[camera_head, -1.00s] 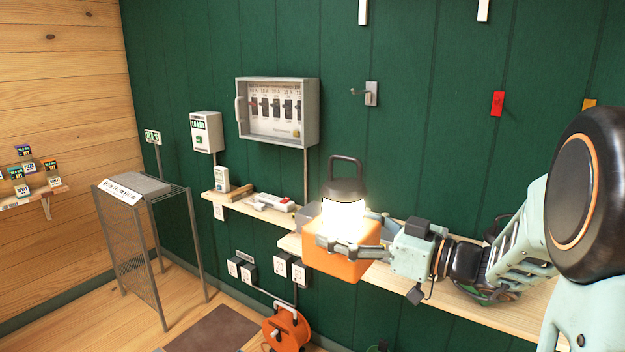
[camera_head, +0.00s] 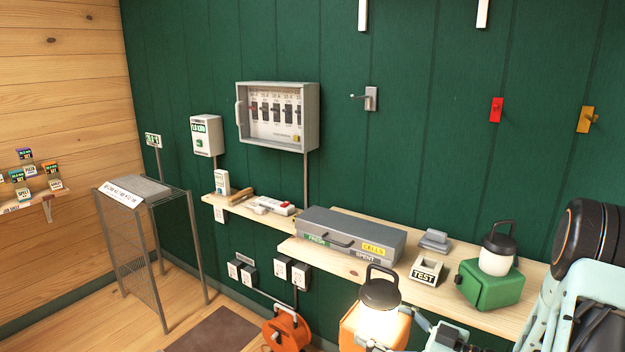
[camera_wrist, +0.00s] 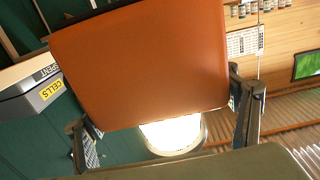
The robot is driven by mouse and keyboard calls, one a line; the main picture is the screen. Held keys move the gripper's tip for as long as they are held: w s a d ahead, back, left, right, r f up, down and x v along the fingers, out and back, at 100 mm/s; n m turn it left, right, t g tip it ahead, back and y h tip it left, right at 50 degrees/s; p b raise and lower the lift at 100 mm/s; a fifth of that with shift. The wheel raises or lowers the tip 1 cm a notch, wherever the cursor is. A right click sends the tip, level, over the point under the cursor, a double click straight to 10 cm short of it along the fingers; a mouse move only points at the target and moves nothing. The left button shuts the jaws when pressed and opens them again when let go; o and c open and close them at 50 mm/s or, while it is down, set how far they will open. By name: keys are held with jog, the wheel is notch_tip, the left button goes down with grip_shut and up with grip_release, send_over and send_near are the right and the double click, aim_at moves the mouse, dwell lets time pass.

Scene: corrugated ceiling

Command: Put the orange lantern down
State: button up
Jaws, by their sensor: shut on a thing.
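The orange lantern (camera_head: 352,326) has an orange base, a bright lit globe and a dark top with a handle. It is upright in the head view at the lower middle, in front of the wall shelf and lower than its top. My gripper (camera_head: 392,345) is shut on it, partly cut off by the bottom edge. In the wrist view the orange base (camera_wrist: 140,65) fills the upper middle, with a finger of my gripper (camera_wrist: 165,120) on each side. The lantern's underside is hidden in the head view.
The wooden shelf (camera_head: 480,318) holds a grey cells case (camera_head: 340,236), a TEST block (camera_head: 424,272) and a green lantern (camera_head: 490,284). A wire stand (camera_head: 150,235) is at left. An orange cable reel (camera_head: 284,331) is on the floor below the shelf.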

aim_at(381, 289)
notch_tip(381, 289, up, 10)
jog(key=p, duration=1.4)
jog(key=shift+r, duration=0.15)
notch_tip(381, 289, up, 2)
jog(key=p, duration=0.2)
jog(key=shift+p, duration=0.4)
